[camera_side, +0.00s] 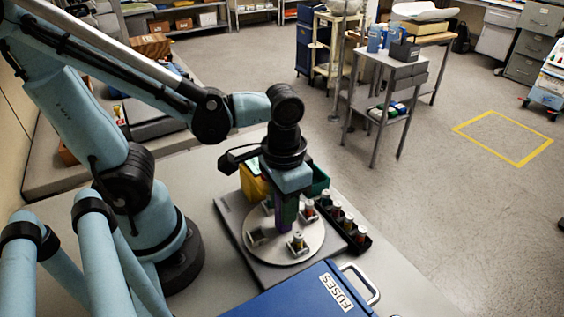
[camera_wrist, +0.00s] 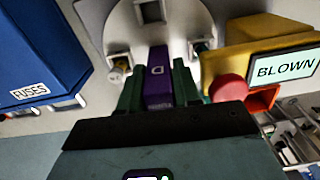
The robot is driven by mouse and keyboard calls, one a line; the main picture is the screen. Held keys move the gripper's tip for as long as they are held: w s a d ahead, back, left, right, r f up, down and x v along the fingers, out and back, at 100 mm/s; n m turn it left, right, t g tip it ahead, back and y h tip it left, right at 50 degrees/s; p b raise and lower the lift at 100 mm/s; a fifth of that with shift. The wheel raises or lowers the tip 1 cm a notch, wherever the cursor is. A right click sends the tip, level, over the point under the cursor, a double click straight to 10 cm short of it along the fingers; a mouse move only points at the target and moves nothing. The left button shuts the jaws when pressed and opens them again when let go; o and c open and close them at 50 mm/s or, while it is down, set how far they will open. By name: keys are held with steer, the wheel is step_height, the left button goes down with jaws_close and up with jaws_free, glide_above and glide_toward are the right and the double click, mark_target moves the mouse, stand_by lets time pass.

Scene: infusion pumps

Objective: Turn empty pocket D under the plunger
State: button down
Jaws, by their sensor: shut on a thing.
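A pale round turntable (camera_side: 318,232) lies on a grey base plate, with small pockets around its top. My gripper (camera_wrist: 158,88) points down over it, its dark green fingers closed on both sides of a purple block marked D (camera_wrist: 158,72). The block also shows under my gripper in the side view (camera_side: 287,216). I cannot clearly pick out the plunger; a red round part (camera_wrist: 228,88) sits beside the yellow bin.
A yellow bin labelled BLOWN (camera_wrist: 262,32) and a green bin (camera_side: 319,181) stand behind the turntable. A black rack (camera_side: 358,243) with several fuses is at its right. A blue FUSES case (camera_side: 300,295) stands close in front. The bench right of the case handle is clear.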

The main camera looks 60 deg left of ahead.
steer(key=shift+m, duration=8.7)
steer(key=c, duration=1.2)
jaws_free()
steer(key=shift+o, duration=0.2)
